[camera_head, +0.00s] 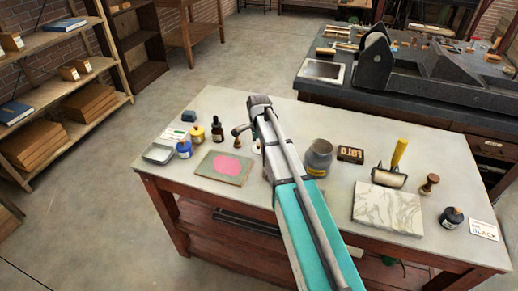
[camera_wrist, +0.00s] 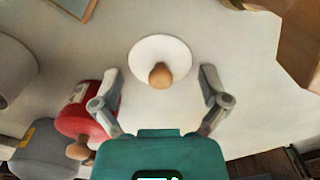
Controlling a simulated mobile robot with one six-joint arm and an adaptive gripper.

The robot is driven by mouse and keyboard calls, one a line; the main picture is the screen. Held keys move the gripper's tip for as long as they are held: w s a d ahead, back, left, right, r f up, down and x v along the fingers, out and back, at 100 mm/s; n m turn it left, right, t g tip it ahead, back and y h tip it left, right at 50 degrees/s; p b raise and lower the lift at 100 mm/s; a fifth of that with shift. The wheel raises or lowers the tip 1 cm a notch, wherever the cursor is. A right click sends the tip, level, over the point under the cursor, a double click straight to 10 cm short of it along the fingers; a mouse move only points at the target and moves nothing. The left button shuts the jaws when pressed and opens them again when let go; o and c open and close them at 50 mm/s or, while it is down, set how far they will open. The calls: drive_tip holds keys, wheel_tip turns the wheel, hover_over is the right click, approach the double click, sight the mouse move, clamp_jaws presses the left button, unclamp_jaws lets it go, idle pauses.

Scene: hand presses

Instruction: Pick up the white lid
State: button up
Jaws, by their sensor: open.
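The white lid (camera_wrist: 160,48) is a round white disc with a wooden knob (camera_wrist: 160,76) in its middle. In the wrist view it lies on the pale tabletop, just ahead of my gripper (camera_wrist: 160,73). My gripper is open, with one finger to each side and nothing between them but the knob's near area; I see no contact. In the head view my arm hides most of this spot, and the lid cannot be made out clearly.
The head view shows ink bottles (camera_head: 217,129), a pink-marked plate (camera_head: 224,167), a roller (camera_head: 387,178) and a marble slab (camera_head: 388,207) on the table (camera_head: 270,255).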

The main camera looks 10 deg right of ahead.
drive_tip(key=c, duration=1.3)
drive_tip(key=shift+s, duration=0.1)
